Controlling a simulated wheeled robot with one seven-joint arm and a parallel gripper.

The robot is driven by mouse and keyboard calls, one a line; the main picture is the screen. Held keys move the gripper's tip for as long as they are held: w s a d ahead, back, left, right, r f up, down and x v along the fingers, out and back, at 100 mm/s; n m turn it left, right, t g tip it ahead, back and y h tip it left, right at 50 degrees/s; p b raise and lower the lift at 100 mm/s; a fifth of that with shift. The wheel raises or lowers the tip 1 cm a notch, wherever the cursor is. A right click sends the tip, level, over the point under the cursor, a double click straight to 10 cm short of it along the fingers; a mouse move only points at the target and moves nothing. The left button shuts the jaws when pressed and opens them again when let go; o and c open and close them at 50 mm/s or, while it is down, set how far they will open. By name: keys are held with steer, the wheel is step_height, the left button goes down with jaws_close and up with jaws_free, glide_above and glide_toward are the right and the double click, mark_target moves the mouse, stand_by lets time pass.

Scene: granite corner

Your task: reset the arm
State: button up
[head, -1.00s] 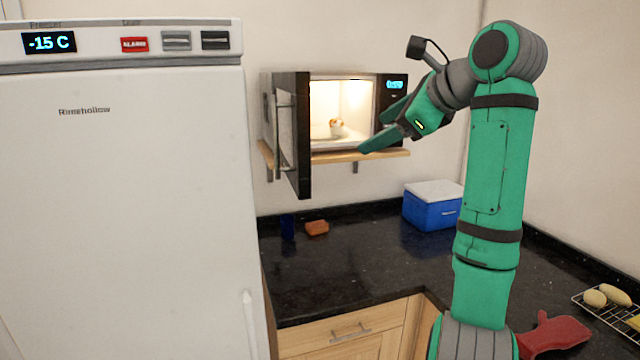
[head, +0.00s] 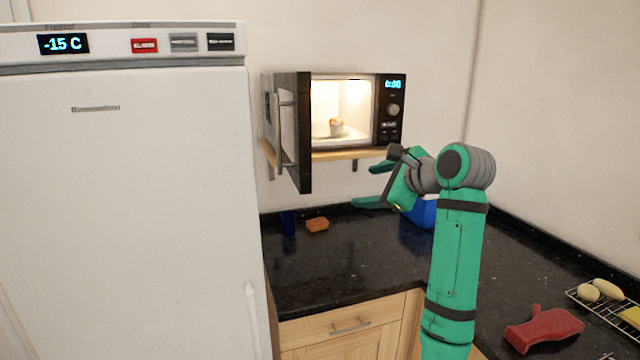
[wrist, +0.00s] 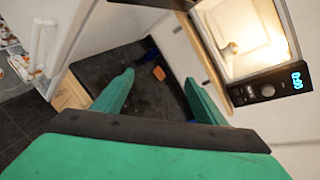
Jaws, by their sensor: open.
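My green arm stands at the right of the head view, bent at its elbow, with my gripper (head: 374,186) pointing left, in front of and below the right end of the microwave. The gripper is open, and nothing shows between its fingers. In the wrist view my gripper (wrist: 158,98) also has its two green fingers apart, over the dark counter.
The lit microwave (head: 390,135) stands on a wooden shelf, door open, with a small cup-like item (head: 336,127) inside. A white freezer (head: 130,200) fills the left. On the black counter (head: 330,265) are an orange sponge (head: 317,224), a red mitt (head: 545,328) and a rack.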

steer(key=a+f+n+t+h, duration=0.1)
steer(key=a+f, duration=0.1)
steer(key=f, duration=1.3)
steer(key=a+f+n+t+h, duration=0.1)
steer(key=a+f, duration=0.1)
steer(key=f, duration=1.3)
steer(key=s+a+f+n+h, duration=0.1)
steer(key=s+a+f+n, duration=0.1)
steer(key=s+f, duration=0.7)
steer(key=s+a+f+n+h, duration=0.15)
steer(key=s+f, duration=0.35)
steer(key=f, duration=0.8)
steer(key=s+a+f+n+t+h, duration=0.1)
steer(key=s+f+n, duration=0.2)
steer(key=s, duration=0.9)
steer(key=s+a+f+n+h, duration=0.1)
steer(key=s+a+f+n, duration=0.2)
steer(key=s, duration=0.8)
steer(key=s+r+n, duration=0.4)
steer(key=s+n, duration=0.1)
steer(key=s, duration=0.6)
steer(key=s+r+n+t, duration=0.1)
steer(key=s+r+n, duration=0.3)
steer(key=s, duration=0.7)
steer(key=shift+s+a+r+n, duration=0.15)
steer(key=shift+s+r+n, duration=0.25)
steer(key=shift+r, duration=0.35)
